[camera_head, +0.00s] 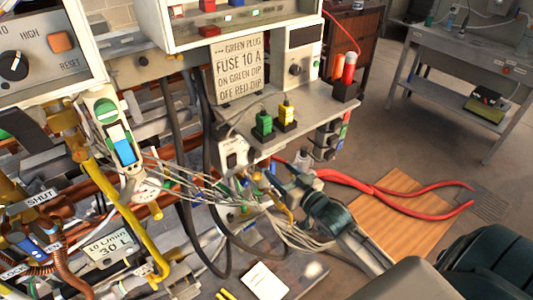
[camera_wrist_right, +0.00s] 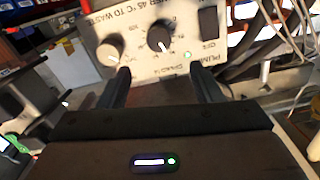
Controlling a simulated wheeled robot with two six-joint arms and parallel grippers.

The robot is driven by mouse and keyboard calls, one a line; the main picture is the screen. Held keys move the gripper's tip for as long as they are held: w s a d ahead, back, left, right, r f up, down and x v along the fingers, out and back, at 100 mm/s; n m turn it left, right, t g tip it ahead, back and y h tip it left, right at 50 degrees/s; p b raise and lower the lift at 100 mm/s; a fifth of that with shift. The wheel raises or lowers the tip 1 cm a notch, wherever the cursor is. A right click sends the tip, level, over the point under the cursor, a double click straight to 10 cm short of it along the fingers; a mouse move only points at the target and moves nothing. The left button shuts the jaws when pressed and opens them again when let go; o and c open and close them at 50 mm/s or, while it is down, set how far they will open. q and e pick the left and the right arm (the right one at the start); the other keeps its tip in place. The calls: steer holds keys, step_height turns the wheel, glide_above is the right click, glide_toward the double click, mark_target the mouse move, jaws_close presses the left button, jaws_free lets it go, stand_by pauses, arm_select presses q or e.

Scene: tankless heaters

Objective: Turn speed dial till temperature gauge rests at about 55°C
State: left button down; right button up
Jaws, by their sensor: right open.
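In the right wrist view, a pale pump panel (camera_wrist_right: 182,62) stands just ahead of my right gripper (camera_wrist_right: 160,80). I cannot read which one is the speed dial. My right gripper is open, with one finger on each side below the black dial and nothing between them. In the head view my right gripper (camera_head: 278,172) reaches in among wires below the grey shelf, so its fingertips are hard to make out. I cannot pick out the temperature gauge. My left gripper is not seen.
Another panel with a black dial (camera_head: 13,66) and an orange reset button (camera_head: 62,41) is at top left. A grey shelf (camera_head: 272,140) with green and yellow plugs overhangs my right gripper. Wires and yellow pipes crowd the left. A wooden board (camera_head: 405,212) lies on the floor.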

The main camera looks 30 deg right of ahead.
arm_select(q)
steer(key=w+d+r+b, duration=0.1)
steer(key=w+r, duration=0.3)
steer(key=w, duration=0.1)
steer(key=shift+b, duration=0.4)
arm_select(e)
steer(key=w+a, duration=0.1)
steer(key=w, duration=0.8)
steer(key=shift+w, duration=0.25)
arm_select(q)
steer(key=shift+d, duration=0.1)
arm_select(e)
steer(key=shift+a+f, duration=0.1)
steer(key=c, duration=1)
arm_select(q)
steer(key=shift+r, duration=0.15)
